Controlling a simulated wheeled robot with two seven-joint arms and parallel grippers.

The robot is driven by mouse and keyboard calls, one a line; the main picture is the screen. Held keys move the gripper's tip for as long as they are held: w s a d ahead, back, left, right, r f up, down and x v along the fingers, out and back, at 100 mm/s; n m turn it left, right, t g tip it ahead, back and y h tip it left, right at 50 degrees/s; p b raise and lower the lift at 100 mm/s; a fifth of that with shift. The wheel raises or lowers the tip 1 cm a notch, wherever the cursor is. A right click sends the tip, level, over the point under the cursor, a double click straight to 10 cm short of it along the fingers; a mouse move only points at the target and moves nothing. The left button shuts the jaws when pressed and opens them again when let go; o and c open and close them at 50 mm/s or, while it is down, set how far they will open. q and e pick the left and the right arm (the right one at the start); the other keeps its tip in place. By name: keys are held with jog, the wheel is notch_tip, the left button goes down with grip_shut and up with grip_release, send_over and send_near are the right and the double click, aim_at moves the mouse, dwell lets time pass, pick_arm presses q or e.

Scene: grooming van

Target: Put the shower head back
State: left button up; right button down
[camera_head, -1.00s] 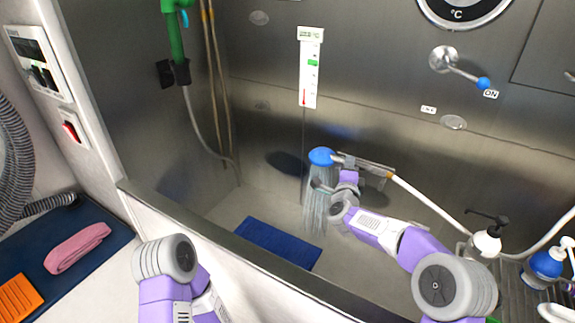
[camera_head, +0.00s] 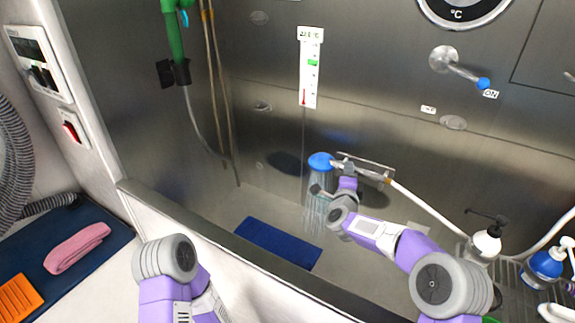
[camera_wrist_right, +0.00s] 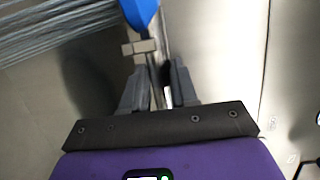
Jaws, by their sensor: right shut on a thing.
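The shower head (camera_head: 320,161) has a blue round face, and streams of water (camera_head: 316,212) fall from it. Its metal handle runs right to a white hose (camera_head: 430,205). My right gripper (camera_head: 347,169) is shut on the handle, above the tub and near the back wall. In the right wrist view the blue head (camera_wrist_right: 139,12) is beyond the fingers, and the handle passes between them (camera_wrist_right: 158,88). A slim metal bar (camera_head: 367,160) shows just behind the handle; I cannot tell whether they touch. My left arm enters at the bottom, its gripper out of frame.
A blue mat (camera_head: 278,244) lies on the tub floor. A lever tap with a blue knob (camera_head: 484,83) by an ON label is on the back wall. A thermometer strip (camera_head: 309,75) hangs left of it. The tub's front edge (camera_head: 240,258) is near.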

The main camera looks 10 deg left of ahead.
jog(key=c, duration=0.8)
grip_release()
jog(key=shift+r, duration=0.1)
jog(key=shift+s+a+p, duration=0.15)
jog(key=shift+s+p, duration=0.15)
jog(key=shift+s, duration=1.6)
jog(key=shift+s+a+p, duration=0.15)
jog(key=shift+s+p, duration=0.1)
jog(key=shift+s, duration=1.65)
